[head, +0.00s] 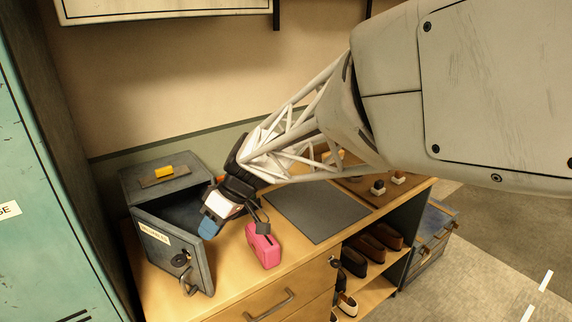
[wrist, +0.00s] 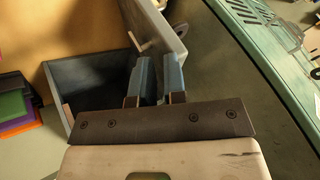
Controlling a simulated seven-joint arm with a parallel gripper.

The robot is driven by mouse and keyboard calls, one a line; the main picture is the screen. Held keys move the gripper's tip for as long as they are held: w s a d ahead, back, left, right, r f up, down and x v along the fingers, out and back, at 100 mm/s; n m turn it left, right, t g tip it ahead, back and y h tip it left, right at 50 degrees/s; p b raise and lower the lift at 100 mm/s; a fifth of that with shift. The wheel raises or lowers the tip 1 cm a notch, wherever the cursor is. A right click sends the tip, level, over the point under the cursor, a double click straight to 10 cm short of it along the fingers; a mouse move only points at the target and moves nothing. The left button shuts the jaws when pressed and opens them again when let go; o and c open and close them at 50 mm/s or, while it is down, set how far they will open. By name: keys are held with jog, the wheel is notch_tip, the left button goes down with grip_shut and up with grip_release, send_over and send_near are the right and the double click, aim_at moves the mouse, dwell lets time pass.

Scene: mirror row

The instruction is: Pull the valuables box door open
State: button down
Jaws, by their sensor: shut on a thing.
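The dark grey valuables box (head: 140,181) stands at the left end of the wooden counter; its dark inside also shows in the wrist view (wrist: 95,78). Its door (head: 150,255), with a pale label and a handle (head: 187,278) on the outer face, stands well open towards the front left. My gripper (head: 209,228) is at the door's free upper edge, its blue fingers (wrist: 155,82) apart by about the door's thickness and shut on it. The door panel (wrist: 170,25) rises beyond the fingertips in the wrist view. The exact contact is partly hidden.
A yellow block (head: 164,172) lies on the box top. A pink case (head: 263,248) stands on the counter just right of my gripper, beside a grey mat (head: 318,211). A teal locker (head: 40,200) stands close on the left. Shoes (head: 372,246) fill shelves below right.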

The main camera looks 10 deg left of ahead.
jog(key=s+a+m+t, duration=0.2)
jog(key=s+a+m, duration=0.1)
jog(key=s, duration=0.5)
jog(key=shift+s+y, duration=0.35)
jog(key=shift+y, duration=0.05)
jog(key=shift+w, duration=0.2)
jog(key=w+d+f+v, duration=0.1)
jog(key=w+v, duration=0.1)
jog(key=v, duration=0.9)
jog(key=shift+d, duration=0.45)
jog(key=shift+d+r, duration=0.1)
